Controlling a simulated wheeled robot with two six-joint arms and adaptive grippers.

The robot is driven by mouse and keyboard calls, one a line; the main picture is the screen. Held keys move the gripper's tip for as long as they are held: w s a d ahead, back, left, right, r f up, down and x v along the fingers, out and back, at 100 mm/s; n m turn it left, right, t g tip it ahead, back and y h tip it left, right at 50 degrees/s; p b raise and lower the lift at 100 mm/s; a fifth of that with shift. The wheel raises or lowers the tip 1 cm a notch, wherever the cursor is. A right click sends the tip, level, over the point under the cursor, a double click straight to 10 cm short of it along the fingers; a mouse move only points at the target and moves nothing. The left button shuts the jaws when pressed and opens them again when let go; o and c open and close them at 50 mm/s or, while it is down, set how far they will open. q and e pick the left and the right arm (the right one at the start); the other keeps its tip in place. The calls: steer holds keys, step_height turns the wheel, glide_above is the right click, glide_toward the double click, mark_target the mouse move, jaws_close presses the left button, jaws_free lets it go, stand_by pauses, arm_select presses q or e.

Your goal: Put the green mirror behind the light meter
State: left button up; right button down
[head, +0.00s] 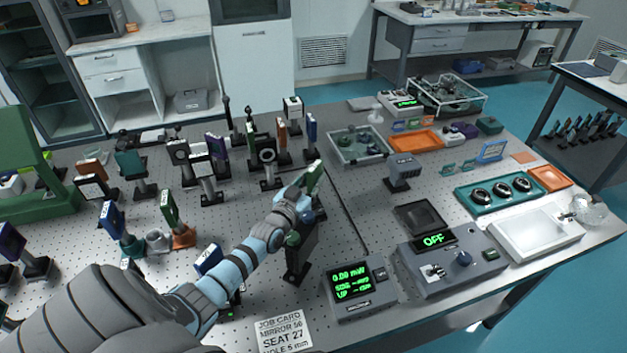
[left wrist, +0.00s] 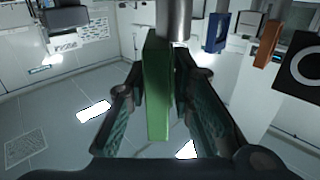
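A green mirror (head: 315,177) is between the fingers of my left gripper (head: 304,187), near the middle of the table. In the left wrist view the green mirror (left wrist: 158,90) is gripped by its plate, with its grey post at the top of the picture. Its foot is hidden, so I cannot tell whether it touches the table. The light meter (head: 357,291), a grey box with green digits, stands at the front, nearer and right of the gripper. My right gripper is not in view.
A dark upright plate (head: 301,250) stands under my left wrist, left of the meter. A control box reading OFF (head: 450,262) is right of the meter. Several mounted optics (head: 267,155) crowd behind the gripper. A grey block (head: 403,170) stands right; bare table lies around it.

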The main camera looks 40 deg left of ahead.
arm_select(q)
steer(key=shift+o, duration=0.8)
steer(key=shift+r, duration=0.1)
steer(key=shift+s+d, duration=0.1)
steer(key=shift+s, duration=0.1)
steer(key=s+p, duration=0.2)
steer(key=s, duration=0.1)
steer(key=s+p, duration=0.1)
steer(key=p, duration=0.1)
steer(key=shift+s+d+r, duration=0.25)
steer(key=shift+s+d, duration=0.15)
steer(key=p, duration=0.2)
glide_toward(309, 183)
steer(key=shift+w+a+f, duration=0.1)
steer(key=shift+w, duration=0.15)
